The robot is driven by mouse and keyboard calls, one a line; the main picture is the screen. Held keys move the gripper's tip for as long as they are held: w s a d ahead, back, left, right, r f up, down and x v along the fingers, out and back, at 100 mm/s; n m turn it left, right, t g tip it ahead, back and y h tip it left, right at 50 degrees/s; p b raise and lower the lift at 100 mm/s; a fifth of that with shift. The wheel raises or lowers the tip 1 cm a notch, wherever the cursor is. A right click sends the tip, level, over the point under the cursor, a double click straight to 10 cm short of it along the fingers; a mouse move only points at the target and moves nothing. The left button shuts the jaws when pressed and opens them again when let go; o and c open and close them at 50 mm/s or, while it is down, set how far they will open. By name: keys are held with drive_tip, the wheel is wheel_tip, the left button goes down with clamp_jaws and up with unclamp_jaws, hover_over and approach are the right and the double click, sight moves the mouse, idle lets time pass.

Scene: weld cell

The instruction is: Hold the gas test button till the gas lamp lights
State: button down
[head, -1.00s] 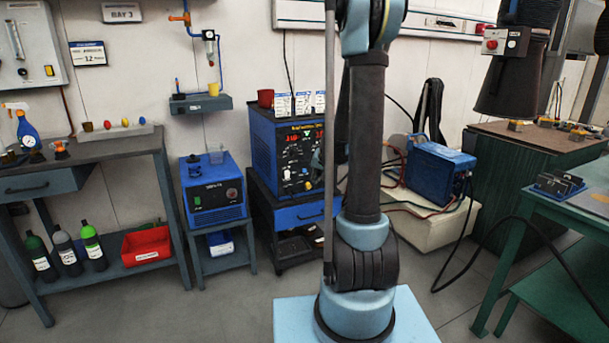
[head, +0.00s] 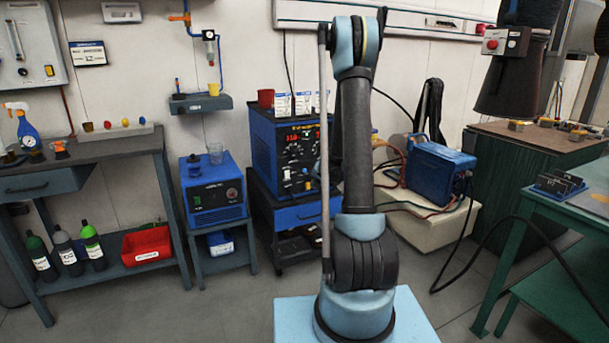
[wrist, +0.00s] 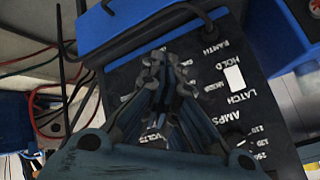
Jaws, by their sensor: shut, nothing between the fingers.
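The blue welding machine (head: 265,140) stands on a cart behind my arm in the head view. Its dark front panel (head: 299,160) carries red digits, knobs and small lights. I cannot single out the gas test button or gas lamp. In the wrist view, a dark panel (wrist: 215,60) has white lettering including HOLD, LATCH and AMPS, and a white rectangular part (wrist: 234,78). My gripper (wrist: 157,65) is shut and empty in front of this panel, covering part of it. I cannot tell whether its tips touch. The head view hides the gripper behind my arm.
A small blue unit (head: 213,190) stands on a stand left of the cart. A blue box (head: 440,168) with trailing cables sits on a pale base at right. A workbench (head: 90,148) is at left, a green table (head: 540,205) at right. Grey floor lies between.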

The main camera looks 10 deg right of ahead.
drive_tip(key=shift+w, duration=0.1)
drive_tip(key=shift+w+a, duration=0.45)
drive_tip(key=shift+w, duration=0.9)
drive_tip(key=shift+w+a, duration=0.5)
drive_tip(key=shift+w, duration=0.9)
drive_tip(key=shift+w+a, duration=0.45)
drive_tip(key=shift+w, duration=0.9)
drive_tip(key=shift+w, duration=0.1)
drive_tip(key=shift+w+a+r, duration=0.1)
drive_tip(key=shift+w, duration=0.15)
drive_tip(key=shift+w+a, duration=0.15)
drive_tip(key=shift+w, duration=0.3)
drive_tip(key=shift+s, duration=0.1)
idle(1.0)
drive_tip(key=shift+s+d, duration=0.3)
drive_tip(key=shift+s, duration=0.45)
drive_tip(key=shift+s+d, duration=0.25)
drive_tip(key=shift+s, duration=0.55)
drive_tip(key=shift+s+d, duration=0.25)
drive_tip(key=shift+s, duration=0.55)
drive_tip(key=shift+s+d, duration=0.25)
drive_tip(key=shift+s, duration=0.55)
